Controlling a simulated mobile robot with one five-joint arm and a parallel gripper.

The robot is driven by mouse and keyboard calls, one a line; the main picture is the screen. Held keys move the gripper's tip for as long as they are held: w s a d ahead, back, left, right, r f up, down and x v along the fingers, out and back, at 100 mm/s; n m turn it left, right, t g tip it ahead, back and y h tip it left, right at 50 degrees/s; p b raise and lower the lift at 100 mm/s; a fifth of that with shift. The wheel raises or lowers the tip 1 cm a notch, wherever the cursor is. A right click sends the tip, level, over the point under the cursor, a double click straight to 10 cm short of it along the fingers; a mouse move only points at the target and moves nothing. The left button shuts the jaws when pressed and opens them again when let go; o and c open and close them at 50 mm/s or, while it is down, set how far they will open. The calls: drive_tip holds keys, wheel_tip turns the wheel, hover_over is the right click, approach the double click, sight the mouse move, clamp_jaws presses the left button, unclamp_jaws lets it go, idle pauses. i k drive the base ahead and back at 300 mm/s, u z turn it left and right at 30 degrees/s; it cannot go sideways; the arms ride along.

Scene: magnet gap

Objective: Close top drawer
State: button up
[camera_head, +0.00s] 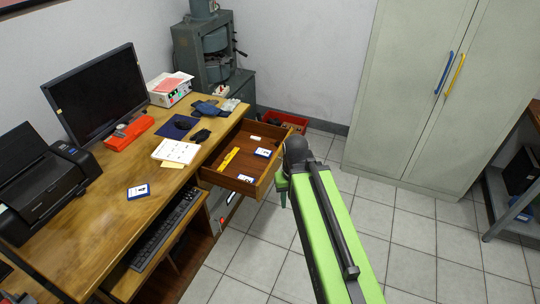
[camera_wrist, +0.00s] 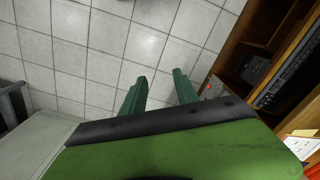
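The top drawer (camera_head: 230,182) of the wooden desk (camera_head: 85,240) is pulled out toward the right in the head view. It holds a yellow item (camera_head: 229,158) and small white-and-blue cards. My gripper (camera_head: 283,188) is just beyond the drawer's outer end, mostly hidden behind my green arm. Whether it touches the drawer front cannot be told. In the wrist view my gripper (camera_wrist: 160,75) has its two green fingers apart, with only floor tiles seen between them. The desk's side (camera_wrist: 235,65) is to their right.
A grey cabinet (camera_head: 410,90) with blue and yellow handles stands at the back right. A red crate (camera_head: 284,121) sits on the floor behind the drawer. A metal shelf (camera_head: 510,200) is at the far right. Tiled floor right of the desk is mostly clear.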

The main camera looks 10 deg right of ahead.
sight(244, 162)
drive_tip(key=i, duration=0.6)
drive_tip(key=u, duration=0.65)
drive_tip(key=k, duration=0.2)
drive_tip(key=u, duration=0.8)
